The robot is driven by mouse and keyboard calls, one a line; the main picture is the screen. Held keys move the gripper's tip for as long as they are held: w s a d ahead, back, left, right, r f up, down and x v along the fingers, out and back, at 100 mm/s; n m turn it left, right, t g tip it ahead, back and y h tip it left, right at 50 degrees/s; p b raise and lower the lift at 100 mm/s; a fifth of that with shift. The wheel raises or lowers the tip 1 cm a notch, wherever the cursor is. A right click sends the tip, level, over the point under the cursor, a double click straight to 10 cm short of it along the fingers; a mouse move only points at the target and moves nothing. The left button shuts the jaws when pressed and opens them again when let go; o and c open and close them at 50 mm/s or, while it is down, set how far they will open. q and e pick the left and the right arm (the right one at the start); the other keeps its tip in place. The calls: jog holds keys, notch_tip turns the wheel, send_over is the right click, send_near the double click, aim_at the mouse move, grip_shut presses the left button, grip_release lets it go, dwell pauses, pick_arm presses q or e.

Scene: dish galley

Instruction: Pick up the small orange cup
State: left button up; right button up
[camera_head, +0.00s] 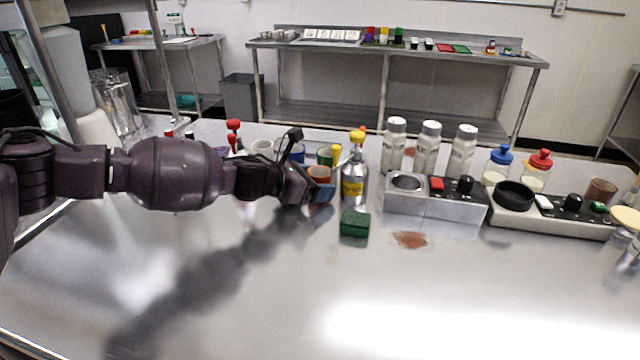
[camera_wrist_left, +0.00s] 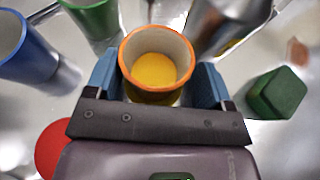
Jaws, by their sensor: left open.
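The small orange cup (camera_head: 319,172) stands on the steel counter, partly hidden behind my left gripper in the head view. In the left wrist view the cup (camera_wrist_left: 128,50) has an orange rim, a pale inner wall and a yellow bottom. My left gripper (camera_head: 316,190) is open at the cup. In the left wrist view its two blue fingers (camera_wrist_left: 157,82) are on either side of the cup; I cannot tell whether they touch it. My right gripper is not in view.
A green block (camera_head: 354,224) lies right of the gripper. A metal bottle with a yellow label (camera_head: 354,187) stands close behind. Blue (camera_wrist_left: 28,45) and green (camera_wrist_left: 95,18) cups and a red disc (camera_wrist_left: 50,145) are near.

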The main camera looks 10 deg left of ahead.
pick_arm(q)
jog(key=shift+c, duration=0.2)
jog(key=shift+r, duration=0.1)
jog(key=c, duration=0.8)
